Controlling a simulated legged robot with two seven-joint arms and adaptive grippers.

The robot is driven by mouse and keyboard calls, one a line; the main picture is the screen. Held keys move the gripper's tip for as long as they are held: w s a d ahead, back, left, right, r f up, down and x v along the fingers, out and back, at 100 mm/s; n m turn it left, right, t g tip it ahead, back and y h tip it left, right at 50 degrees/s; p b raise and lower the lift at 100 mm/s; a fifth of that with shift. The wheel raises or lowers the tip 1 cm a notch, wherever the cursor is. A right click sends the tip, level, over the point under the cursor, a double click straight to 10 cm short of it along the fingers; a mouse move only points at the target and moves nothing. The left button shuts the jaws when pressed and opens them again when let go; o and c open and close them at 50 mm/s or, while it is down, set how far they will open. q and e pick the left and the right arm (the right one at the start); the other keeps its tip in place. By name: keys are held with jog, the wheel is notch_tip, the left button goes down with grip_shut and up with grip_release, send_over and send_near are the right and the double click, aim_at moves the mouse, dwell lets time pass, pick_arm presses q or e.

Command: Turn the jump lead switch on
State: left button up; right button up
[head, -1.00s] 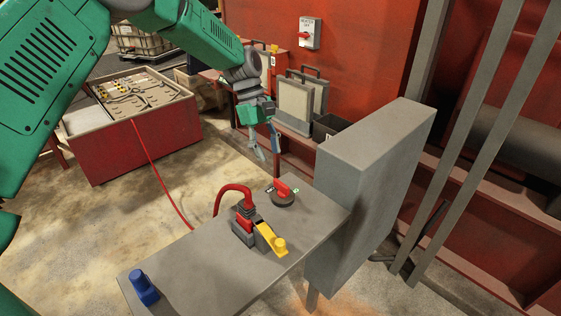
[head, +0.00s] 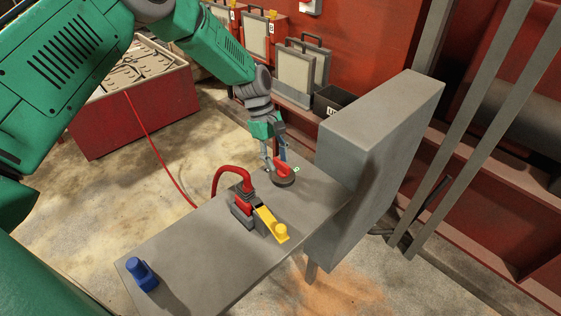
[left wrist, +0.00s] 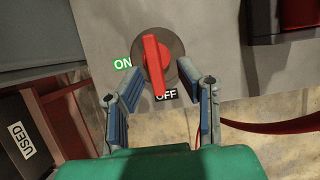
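The jump lead switch is a red handle (left wrist: 155,65) on a dark round base (left wrist: 176,52), set on the grey panel top. In the left wrist view the handle points at the OFF label (left wrist: 166,96); the green ON label (left wrist: 122,63) is to its left. The switch also shows in the head view (head: 284,169). My left gripper (left wrist: 158,92) is open, its fingertips on either side of the handle's lower end, with gaps visible. In the head view the left gripper (head: 275,165) is at the switch and partly covers it. My right gripper is not in view.
A blue knob (head: 142,273) sits at the near-left end. A tall grey box (head: 375,140) rises on the right.

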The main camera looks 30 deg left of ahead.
pick_arm(q)
jog(key=shift+f, duration=0.65)
jog(key=shift+d, duration=0.4)
jog(key=shift+d+r, duration=0.15)
jog(key=shift+d, duration=0.65)
jog(key=shift+s+d+r, duration=0.1)
jog(key=shift+d+r, duration=0.05)
jog(key=shift+d, duration=0.15)
grip_shut()
jog(key=shift+a, duration=0.5)
jog(key=shift+a+f, duration=0.2)
jog(key=shift+a, duration=0.3)
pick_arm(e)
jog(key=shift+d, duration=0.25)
pick_arm(q)
jog(key=shift+d, duration=0.15)
